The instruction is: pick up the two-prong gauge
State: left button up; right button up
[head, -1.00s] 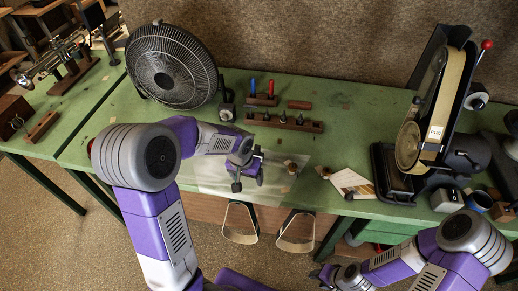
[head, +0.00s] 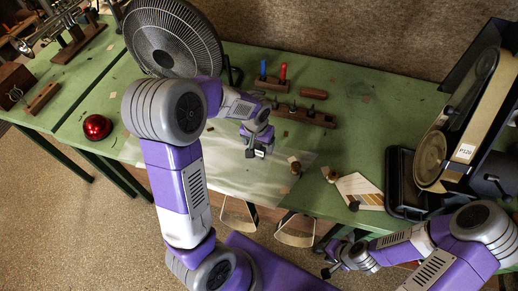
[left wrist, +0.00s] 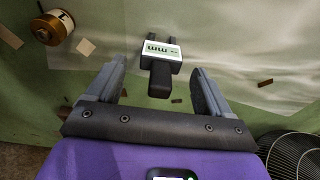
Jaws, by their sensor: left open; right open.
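The two-prong gauge (left wrist: 162,60) shows in the left wrist view. It has a dark handle toward me, a pale label marked "mm" and two dark prongs pointing away. My left gripper (left wrist: 160,76) is open, with one finger on each side of the gauge's handle end and a gap on both sides. I cannot tell its height above the gauge. In the head view my left gripper (head: 259,152) is over the clear sheet on the green bench and largely hides the gauge. My right gripper (head: 328,262) is low at the bench's front side, away from the gauge.
A fan (head: 172,38) stands behind my left arm. A wooden tool block (head: 305,115) lies behind the gripper. A belt sander (head: 455,125) stands at far right.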

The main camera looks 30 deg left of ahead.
pick_arm(q)
jog(key=shift+w+f, duration=0.15)
jog(key=shift+f, duration=0.65)
jog(key=shift+c, duration=0.3)
jog(key=c, duration=1.1)
